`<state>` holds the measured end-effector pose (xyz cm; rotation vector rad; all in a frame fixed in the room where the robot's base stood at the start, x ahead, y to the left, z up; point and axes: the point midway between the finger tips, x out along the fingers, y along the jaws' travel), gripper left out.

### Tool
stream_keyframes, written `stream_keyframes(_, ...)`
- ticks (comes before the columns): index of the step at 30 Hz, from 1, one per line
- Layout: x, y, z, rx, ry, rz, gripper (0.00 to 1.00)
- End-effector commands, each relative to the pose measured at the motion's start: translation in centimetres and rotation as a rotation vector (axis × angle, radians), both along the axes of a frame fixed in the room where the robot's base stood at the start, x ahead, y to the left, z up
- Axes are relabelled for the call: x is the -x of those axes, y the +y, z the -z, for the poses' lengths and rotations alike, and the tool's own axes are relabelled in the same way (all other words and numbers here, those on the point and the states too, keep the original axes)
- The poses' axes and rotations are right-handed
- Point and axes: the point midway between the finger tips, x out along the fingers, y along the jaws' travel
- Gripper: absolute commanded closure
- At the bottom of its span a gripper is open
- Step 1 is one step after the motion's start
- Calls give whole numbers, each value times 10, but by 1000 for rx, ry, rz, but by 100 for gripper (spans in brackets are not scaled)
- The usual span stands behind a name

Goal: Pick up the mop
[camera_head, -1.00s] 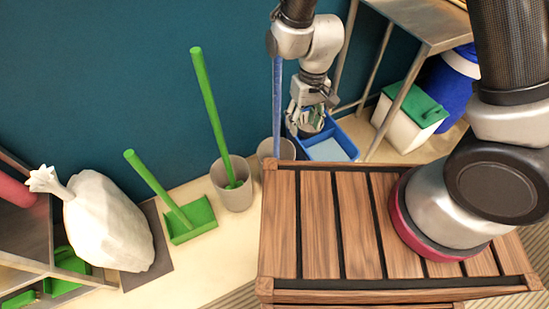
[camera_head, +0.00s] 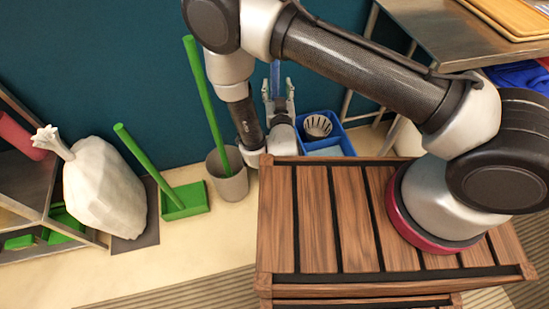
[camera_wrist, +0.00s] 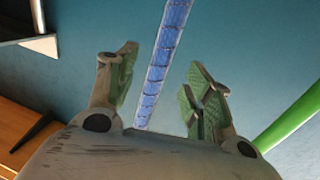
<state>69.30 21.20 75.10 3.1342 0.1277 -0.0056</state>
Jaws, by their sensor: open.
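A blue pole (camera_head: 275,78), probably the mop's handle, rises against the teal wall; its lower part is hidden behind my gripper and arm. In the wrist view the blue pole (camera_wrist: 162,65) runs slightly tilted through the gap between the fingers, with space on both sides. I cannot tell whether it lies between the fingers or just beyond them. My gripper (camera_head: 281,92) is open and empty, low by the wall behind the wooden slatted table. The green finger pads also show in the wrist view (camera_wrist: 163,80).
A green pole (camera_head: 203,95) stands in a grey bin (camera_head: 230,187) just left of my gripper. A green dustpan (camera_head: 187,200) and white sack (camera_head: 105,190) are further left. A blue bucket (camera_head: 341,138) is right. The slatted table (camera_head: 312,235) is in front.

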Motion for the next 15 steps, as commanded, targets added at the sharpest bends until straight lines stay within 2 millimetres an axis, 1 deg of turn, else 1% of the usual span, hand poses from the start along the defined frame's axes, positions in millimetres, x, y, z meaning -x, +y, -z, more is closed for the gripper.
stream_keyframes(4, -17, 1, -2, -9, -7, 2, 49)
stream_keyframes(11, -40, 5, 2, -7, -5, 0, 49)
stream_keyframes(15, -63, 7, 5, -7, -4, 1, 49)
